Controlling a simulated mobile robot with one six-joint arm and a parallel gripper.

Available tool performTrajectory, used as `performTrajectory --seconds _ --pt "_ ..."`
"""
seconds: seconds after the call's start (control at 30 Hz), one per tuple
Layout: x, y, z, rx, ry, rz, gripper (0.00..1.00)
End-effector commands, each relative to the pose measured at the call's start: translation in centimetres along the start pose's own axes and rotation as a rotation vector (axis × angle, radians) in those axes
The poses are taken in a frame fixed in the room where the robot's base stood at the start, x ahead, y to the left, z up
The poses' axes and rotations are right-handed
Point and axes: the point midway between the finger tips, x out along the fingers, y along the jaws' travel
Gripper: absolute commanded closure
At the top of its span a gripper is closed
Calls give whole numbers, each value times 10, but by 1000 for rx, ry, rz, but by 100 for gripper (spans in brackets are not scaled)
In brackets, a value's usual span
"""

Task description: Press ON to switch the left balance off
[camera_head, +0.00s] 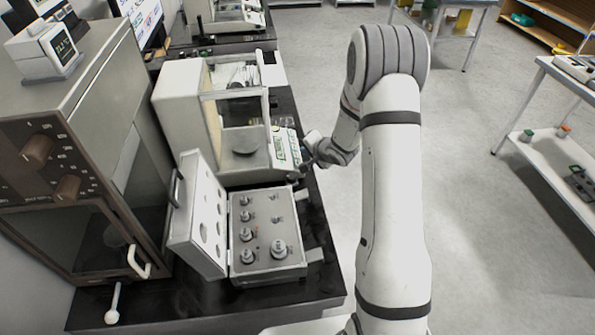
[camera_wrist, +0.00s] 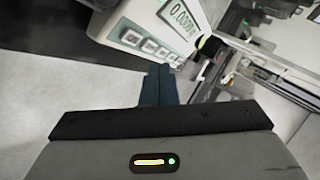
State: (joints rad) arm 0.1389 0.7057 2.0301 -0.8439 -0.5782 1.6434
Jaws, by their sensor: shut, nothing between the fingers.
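The balance (camera_head: 181,119) with a glass weighing chamber stands on the black-topped table. Its sloped front panel (camera_head: 285,148) faces right, towards my gripper (camera_head: 307,164). In the wrist view the panel (camera_wrist: 128,36) shows a lit greenish display (camera_wrist: 184,18) reading about 0.0000, with a row of several buttons (camera_wrist: 150,46) below it. The button labels are too small to read. My gripper (camera_wrist: 159,70) is shut and empty, its dark fingers pointing at the button row. I cannot tell whether the fingertips touch a button.
An open weight case (camera_head: 241,276) with several metal weights lies in front of the balance, its lid raised. A brown oven-like cabinet (camera_head: 85,150) stands at the left. Another balance (camera_head: 222,29) stands farther back. Open floor (camera_head: 480,220) lies to the right, before a white side table (camera_head: 555,170).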

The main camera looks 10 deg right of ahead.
Motion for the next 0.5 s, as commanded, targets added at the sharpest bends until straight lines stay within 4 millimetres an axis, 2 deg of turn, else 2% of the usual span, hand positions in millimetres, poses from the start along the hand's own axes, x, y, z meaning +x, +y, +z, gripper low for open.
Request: performTrajectory --seconds 0.03,0.2,0.5 --pt "9 8 5 1 -1 0 100" --pt "18 14 13 0 -1 0 100" --pt "19 13 14 0 -1 0 100"
